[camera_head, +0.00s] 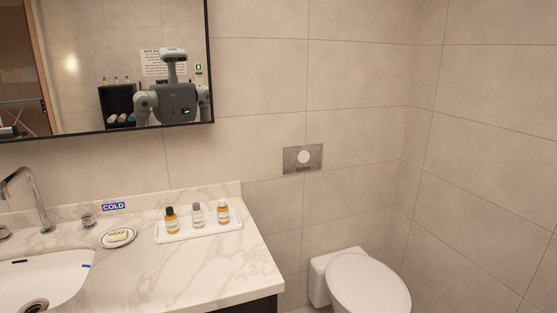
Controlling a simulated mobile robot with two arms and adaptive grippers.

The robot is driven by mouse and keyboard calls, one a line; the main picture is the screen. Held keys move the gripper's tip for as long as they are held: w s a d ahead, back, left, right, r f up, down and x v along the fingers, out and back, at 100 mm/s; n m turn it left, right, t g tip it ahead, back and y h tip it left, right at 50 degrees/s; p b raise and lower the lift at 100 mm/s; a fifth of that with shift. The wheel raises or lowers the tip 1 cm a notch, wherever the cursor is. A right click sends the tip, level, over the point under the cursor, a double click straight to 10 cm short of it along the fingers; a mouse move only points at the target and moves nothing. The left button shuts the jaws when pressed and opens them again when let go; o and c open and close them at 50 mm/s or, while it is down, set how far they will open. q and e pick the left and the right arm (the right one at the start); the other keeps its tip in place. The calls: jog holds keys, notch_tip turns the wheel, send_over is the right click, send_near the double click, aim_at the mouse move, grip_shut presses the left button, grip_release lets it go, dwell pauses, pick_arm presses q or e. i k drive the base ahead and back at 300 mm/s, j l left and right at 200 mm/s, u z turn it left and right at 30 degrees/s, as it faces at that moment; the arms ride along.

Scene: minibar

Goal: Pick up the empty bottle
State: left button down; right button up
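Three small bottles stand upright in a row on a white tray (180,237) on the marble counter. The left bottle (171,222) has a dark cap and amber contents. The middle bottle (197,217) has a grey cap and looks clear and pale, as if empty. The right bottle (223,214) has a white cap and amber contents. Neither of my grippers shows in the head view.
A soap dish (118,237) sits left of the tray, near the sink (45,275) and faucet (36,200). The counter (215,268) is clear in front of the tray. A toilet (368,285) stands to the right. A mirror (110,60) reflects my body.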

aim_at(197, 220)
jog(key=z, duration=0.7)
jog(key=u, duration=1.25)
jog(key=i+z, duration=0.4)
jog(key=i, duration=0.1)
